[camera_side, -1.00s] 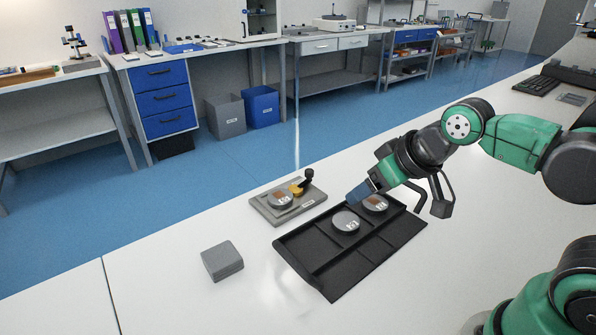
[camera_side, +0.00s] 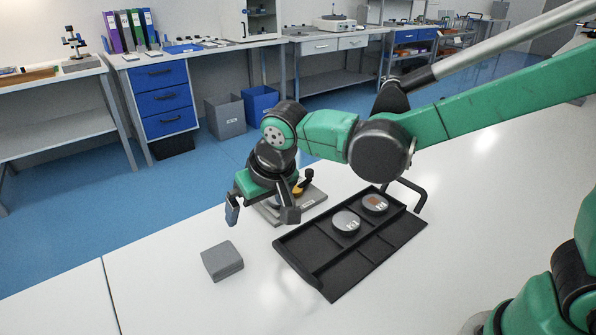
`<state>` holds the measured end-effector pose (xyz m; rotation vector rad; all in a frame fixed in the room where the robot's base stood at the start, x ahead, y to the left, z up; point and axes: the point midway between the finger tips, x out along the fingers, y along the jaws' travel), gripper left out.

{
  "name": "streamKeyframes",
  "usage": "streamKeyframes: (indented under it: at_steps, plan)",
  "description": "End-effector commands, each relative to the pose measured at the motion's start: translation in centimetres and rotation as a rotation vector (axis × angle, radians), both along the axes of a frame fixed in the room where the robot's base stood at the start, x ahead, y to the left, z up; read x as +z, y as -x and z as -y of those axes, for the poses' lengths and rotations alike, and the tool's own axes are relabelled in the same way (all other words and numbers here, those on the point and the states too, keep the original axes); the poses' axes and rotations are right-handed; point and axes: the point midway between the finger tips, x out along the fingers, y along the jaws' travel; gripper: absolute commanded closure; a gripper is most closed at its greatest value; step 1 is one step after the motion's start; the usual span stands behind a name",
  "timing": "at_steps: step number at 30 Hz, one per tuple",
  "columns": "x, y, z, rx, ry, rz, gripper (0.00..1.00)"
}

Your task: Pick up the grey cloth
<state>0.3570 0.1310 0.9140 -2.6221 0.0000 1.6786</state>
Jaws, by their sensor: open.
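The grey cloth (camera_side: 222,261) is a folded, block-like square lying on the white bench, left of the black tray. My gripper (camera_side: 262,217) is open and empty, pointing down. In the picture it is above and to the right of the cloth, apart from it. One finger shows at the left and the other at the right. The gripper hides part of the grey fixture plate behind it.
The black compartment tray (camera_side: 335,280) holds two round labelled discs, one of them marked P-2 (camera_side: 346,222). The grey fixture plate (camera_side: 313,195) with a black-knobbed lever stands behind my gripper. The bench (camera_side: 160,285) around the cloth is clear.

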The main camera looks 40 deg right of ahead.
Motion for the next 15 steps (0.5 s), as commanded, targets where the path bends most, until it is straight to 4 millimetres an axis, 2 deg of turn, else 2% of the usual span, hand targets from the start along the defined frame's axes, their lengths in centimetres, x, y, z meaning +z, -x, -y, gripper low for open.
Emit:
streamKeyframes:
  at_steps: [1,3,6,10,15]
  plan:
    - [-1.0,-0.5,-1.6,0.004,0.005,-0.01,0.0]
    - [-2.3,-1.0,-3.4,-0.003,0.01,-0.022,0.0]
    - [-3.8,-1.2,-5.1,-0.014,0.018,-0.033,0.0]
    - [-4.9,-1.3,-6.2,-0.022,0.022,-0.039,0.0]
    - [-6.2,-1.8,-6.4,-0.024,0.023,-0.04,0.0]
